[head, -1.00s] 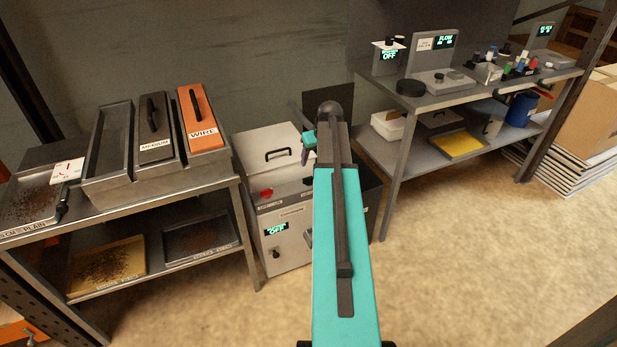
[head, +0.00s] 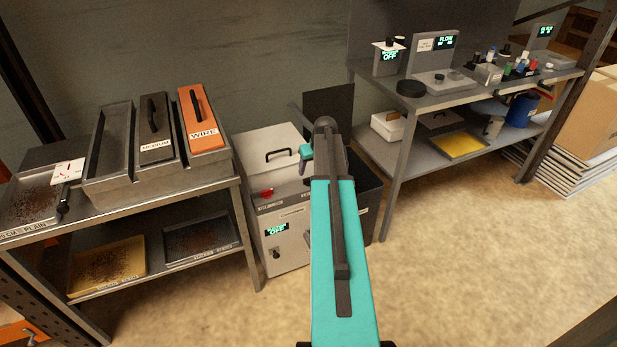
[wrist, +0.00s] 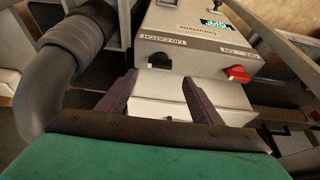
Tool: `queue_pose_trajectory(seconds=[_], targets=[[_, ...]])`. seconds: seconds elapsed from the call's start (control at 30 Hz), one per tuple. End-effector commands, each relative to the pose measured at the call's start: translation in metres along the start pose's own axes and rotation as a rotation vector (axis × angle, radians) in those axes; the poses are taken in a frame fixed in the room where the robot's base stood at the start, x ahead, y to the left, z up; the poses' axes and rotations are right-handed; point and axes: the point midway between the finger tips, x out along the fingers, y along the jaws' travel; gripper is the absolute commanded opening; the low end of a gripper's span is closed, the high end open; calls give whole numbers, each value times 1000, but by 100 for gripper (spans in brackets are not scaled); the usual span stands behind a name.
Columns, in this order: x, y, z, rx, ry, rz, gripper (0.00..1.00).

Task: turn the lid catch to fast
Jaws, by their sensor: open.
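The pale grey tray cleaner (head: 285,255) stands on the floor between two benches. In the wrist view its casing (wrist: 190,45) appears upside down. The black lid catch knob (wrist: 160,61) sits by the label LID CATCH. My gripper (wrist: 160,80) is open, with its two dark fingers apart and the knob just beyond the gap between their tips. I cannot tell whether they touch it, nor clearly which way it points. In the head view my arm covers the catch and most of the gripper. The closed-looking lid (head: 268,155) has a black handle.
A red switch (wrist: 238,74) marked OFF and ON sits right of the fingers in the wrist view. A lit screen (head: 277,229) reads OFF. A thick grey hose (wrist: 75,45) is close at left. Benches flank the machine; a dark bin (head: 370,205) stands beside it.

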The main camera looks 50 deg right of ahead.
Motion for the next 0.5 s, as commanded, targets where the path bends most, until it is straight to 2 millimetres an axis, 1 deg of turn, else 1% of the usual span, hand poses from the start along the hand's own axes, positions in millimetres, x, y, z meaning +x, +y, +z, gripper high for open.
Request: queue_pose_trajectory(seconds=[0.03,0.3,0.5], targets=[[9,0,-1,0,-2,-1,59],[47,1,0,1,-2,-1,59],[66,1,0,1,-1,-1,59]])
